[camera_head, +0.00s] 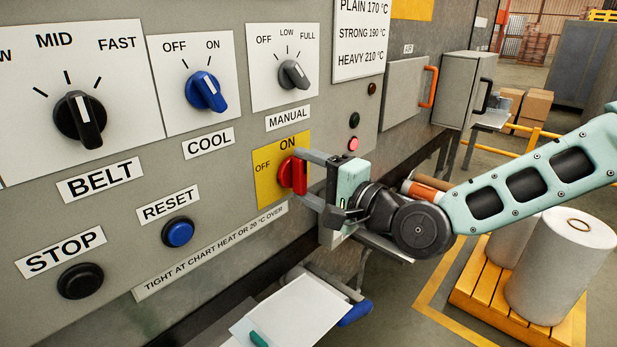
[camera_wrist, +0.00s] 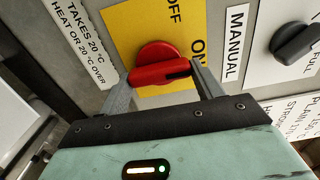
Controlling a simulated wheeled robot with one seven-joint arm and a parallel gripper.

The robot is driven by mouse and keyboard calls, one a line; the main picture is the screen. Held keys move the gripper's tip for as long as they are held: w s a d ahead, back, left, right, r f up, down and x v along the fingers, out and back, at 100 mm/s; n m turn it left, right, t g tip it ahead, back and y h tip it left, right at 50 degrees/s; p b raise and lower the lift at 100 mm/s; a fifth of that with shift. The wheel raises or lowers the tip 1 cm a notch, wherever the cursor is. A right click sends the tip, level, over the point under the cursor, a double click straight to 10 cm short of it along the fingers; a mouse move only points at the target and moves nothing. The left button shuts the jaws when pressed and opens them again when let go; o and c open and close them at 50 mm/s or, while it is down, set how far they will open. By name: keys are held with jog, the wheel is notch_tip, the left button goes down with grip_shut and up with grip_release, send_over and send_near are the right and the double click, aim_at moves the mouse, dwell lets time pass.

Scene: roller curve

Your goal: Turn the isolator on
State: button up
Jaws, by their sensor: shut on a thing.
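The isolator is a red rotary knob (camera_head: 291,175) on a yellow plate (camera_head: 264,192), with OFF printed to its left and ON above it. My gripper (camera_head: 305,178) reaches it from the right, with one finger above and one below the knob. In the wrist view the fingers (camera_wrist: 162,85) are shut on the red knob (camera_wrist: 158,66), one at each end of its bar. The bar's dark mark is at the right end, toward the ON side. The finger contacts are partly hidden.
Close by are the grey MANUAL knob (camera_head: 292,75), blue COOL knob (camera_head: 205,91), blue RESET button (camera_head: 178,232) and a lit pink lamp (camera_head: 353,144). A shelf with white paper (camera_head: 290,312) lies below. Cabinet handles (camera_head: 429,86) stick out at right.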

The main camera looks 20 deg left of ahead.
jog(key=o, duration=1)
jog(key=b+v, duration=0.2)
jog(key=v, duration=1.5)
jog(key=shift+s+d, duration=0.15)
jog(key=shift+d, duration=0.05)
